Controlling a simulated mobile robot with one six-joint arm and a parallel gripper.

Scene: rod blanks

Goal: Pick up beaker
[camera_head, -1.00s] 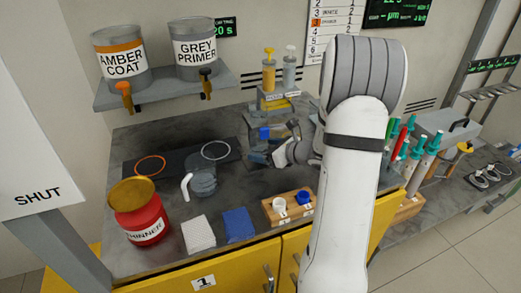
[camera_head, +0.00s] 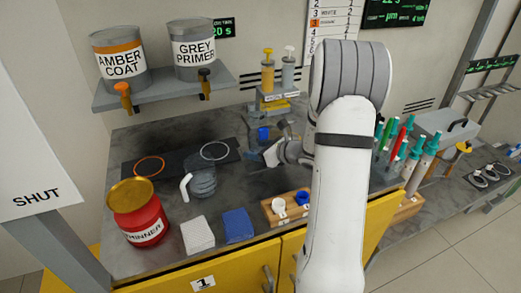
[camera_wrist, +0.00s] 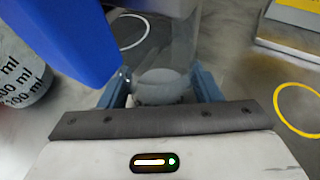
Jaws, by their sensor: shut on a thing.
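The beaker (camera_wrist: 182,42) is a clear glass vessel between the two blue-grey fingers of my gripper (camera_wrist: 161,82) in the wrist view. The gripper is shut on it, one finger at each side. A large blue thing (camera_wrist: 62,32) close to the lens hides the beaker's upper left part. In the head view my gripper (camera_head: 262,160) is over the middle of the bench, left of my forearm. There I cannot make out the beaker's outline clearly.
A clear jug (camera_head: 203,182) with a white handle stands left of my gripper. A red thinner can (camera_head: 140,215), a white cloth (camera_head: 198,235), a blue cloth (camera_head: 237,226) and a wooden block (camera_head: 275,217) line the front.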

